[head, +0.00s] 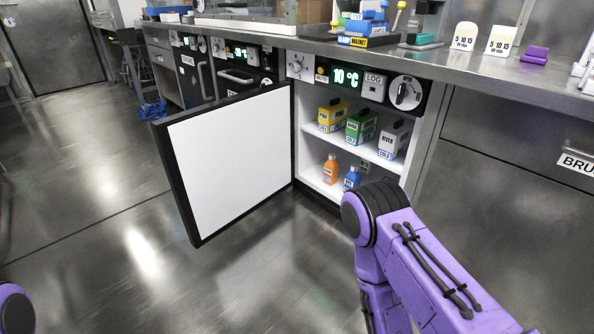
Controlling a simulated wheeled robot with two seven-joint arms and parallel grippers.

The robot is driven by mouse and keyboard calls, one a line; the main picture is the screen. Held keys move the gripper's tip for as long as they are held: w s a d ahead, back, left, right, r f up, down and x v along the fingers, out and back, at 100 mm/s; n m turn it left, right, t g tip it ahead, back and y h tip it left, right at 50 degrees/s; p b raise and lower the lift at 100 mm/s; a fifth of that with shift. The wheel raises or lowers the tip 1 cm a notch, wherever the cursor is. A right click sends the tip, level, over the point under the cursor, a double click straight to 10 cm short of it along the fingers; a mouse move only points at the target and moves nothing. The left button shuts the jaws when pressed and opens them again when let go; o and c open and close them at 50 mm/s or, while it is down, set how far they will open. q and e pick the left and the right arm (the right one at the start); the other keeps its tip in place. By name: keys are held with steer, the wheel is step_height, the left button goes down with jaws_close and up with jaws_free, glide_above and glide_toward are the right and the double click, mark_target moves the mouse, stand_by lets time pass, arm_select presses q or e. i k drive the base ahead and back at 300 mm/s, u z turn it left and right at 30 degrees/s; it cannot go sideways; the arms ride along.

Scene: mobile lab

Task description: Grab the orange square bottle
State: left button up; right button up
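The orange square bottle (330,169) stands upright on the lower shelf of an open white cabinet, near its left side.
The cabinet door (235,155) stands wide open to the left. Yellow (333,117), green (361,127) and white (394,139) boxy containers stand on the upper shelf (352,143). A metal counter (460,68) with small items runs above. The floor to the left is clear.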

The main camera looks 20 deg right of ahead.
mark_target(329, 176)
steer(key=i, duration=1.15)
steer(key=z, duration=1.75)
